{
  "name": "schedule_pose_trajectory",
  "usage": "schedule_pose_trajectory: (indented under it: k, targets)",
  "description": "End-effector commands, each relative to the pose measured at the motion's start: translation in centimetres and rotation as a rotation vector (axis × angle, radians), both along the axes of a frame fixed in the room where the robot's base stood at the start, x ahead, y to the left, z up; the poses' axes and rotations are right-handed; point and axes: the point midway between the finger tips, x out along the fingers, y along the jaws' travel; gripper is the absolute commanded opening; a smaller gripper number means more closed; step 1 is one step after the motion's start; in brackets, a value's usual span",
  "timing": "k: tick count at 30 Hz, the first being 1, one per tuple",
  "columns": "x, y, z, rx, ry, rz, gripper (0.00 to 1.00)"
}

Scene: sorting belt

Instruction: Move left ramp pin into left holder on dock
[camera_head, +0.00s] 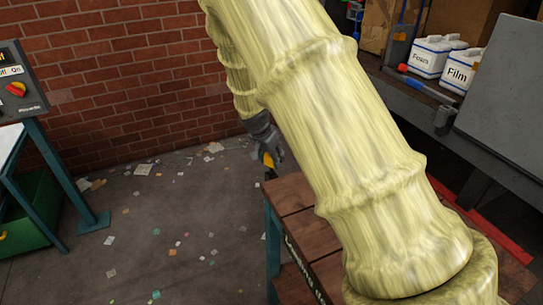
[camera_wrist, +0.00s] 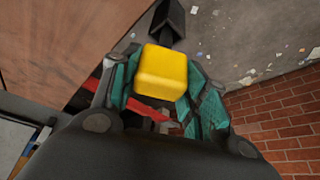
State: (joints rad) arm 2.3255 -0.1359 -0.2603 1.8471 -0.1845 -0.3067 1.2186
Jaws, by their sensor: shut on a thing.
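My gripper (camera_head: 268,152) hangs low in the middle of the head view, at the left edge of a brown wooden-topped structure (camera_head: 290,196). It is shut on a pin with a yellow block-shaped head (camera_wrist: 162,72). In the wrist view the head sits between the two teal finger pads, and a dark pointed part (camera_wrist: 169,20) shows beyond it. In the head view the yellow part (camera_head: 268,160) shows below the fingers. The pin is clear of the floor as far as I can tell. I cannot make out the left holder; my arm hides much of the structure.
A control panel (camera_head: 18,85) and a green bin (camera_head: 33,215) are at left. The littered floor (camera_head: 170,225) between is open. A brick wall (camera_head: 110,75) stands behind.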

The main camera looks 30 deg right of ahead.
Motion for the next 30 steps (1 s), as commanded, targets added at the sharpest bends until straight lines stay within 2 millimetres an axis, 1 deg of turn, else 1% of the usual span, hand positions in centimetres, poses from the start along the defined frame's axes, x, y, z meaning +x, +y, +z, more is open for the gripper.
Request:
schedule_pose_trajectory:
  k: [19, 20, 21, 23, 24, 30]
  targets:
    - [0.0, 0.0, -2.0, 0.000, 0.000, -0.001, 0.12]
    - [0.0, 0.0, -1.9, 0.000, 0.000, -0.001, 0.48]
    - [0.0, 0.0, -1.9, 0.000, 0.000, -0.001, 0.55]
    - [0.0, 0.0, -1.9, 0.000, 0.000, -0.001, 0.66]
    - [0.0, 0.0, -1.9, 0.000, 0.000, -0.001, 0.69]
    - [0.0, 0.0, -1.9, 0.000, 0.000, -0.001, 0.69]
